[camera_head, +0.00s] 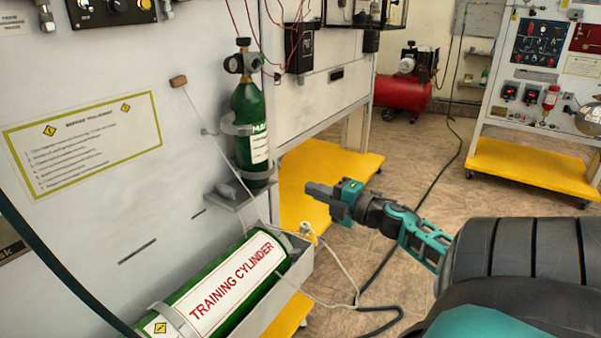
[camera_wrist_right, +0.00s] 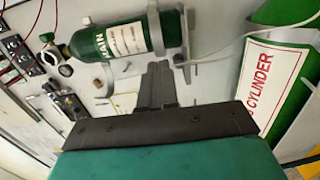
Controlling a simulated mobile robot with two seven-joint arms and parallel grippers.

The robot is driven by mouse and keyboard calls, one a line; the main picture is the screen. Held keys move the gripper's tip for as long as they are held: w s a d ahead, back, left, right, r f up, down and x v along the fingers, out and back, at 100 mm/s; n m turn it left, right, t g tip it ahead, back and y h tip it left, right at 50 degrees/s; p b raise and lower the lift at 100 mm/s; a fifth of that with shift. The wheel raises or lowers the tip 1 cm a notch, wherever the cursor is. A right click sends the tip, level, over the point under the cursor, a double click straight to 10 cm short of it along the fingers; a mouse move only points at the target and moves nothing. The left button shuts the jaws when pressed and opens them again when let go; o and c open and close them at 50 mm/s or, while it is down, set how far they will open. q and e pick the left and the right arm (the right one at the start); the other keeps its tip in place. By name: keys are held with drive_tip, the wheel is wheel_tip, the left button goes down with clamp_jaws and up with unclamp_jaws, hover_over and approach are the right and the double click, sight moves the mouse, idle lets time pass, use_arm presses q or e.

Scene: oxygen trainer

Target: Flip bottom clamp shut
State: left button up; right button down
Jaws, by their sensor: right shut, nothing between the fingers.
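A green upright cylinder labelled MAIN (camera_head: 250,107) is held against the white panel, and it also shows in the right wrist view (camera_wrist_right: 122,40). Lower down, a grey bracket with a small ledge (camera_head: 241,194) is at the cylinder's foot. I cannot tell whether a clamp there is open. My right gripper (camera_head: 308,188) is shut and empty, right of the cylinder's foot and apart from it. Its fingers (camera_wrist_right: 158,75) point towards the cylinder in the wrist view. My left gripper is out of view.
A large green training cylinder (camera_head: 215,291) lies below in a grey cradle, with a strap (camera_head: 179,320) across its near end. A white cord (camera_head: 339,262) hangs beside it. Yellow platforms (camera_head: 322,173) jut out at floor level. The floor right of my gripper is mostly clear.

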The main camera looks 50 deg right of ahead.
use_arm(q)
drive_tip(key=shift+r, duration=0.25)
use_arm(e)
drive_tip(key=shift+s, duration=1.3)
drive_tip(key=s+a+f+m+g, duration=0.1)
drive_tip(key=a+f+m+g, duration=0.1)
drive_tip(key=a+f+m, duration=0.6)
drive_tip(key=s+a+f+m+g, duration=0.1)
drive_tip(key=a+f, duration=0.2)
drive_tip(key=a, duration=0.8)
drive_tip(key=s+a+f+m+g, duration=0.2)
drive_tip(key=a+f+m, duration=0.35)
drive_tip(key=a, duration=0.45)
drive_tip(key=s+a+m+g+y, duration=0.1)
drive_tip(key=s+a+g+y, duration=0.1)
drive_tip(key=a, duration=0.8)
use_arm(q)
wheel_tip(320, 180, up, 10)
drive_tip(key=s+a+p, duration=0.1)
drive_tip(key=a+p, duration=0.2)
drive_tip(key=p, duration=1.2)
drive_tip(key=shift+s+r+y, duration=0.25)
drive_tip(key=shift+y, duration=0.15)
use_arm(e)
wheel_tip(320, 180, up, 10)
drive_tip(key=s+d, duration=0.2)
drive_tip(key=shift+f+h, duration=0.2)
drive_tip(key=shift+h, duration=0.1)
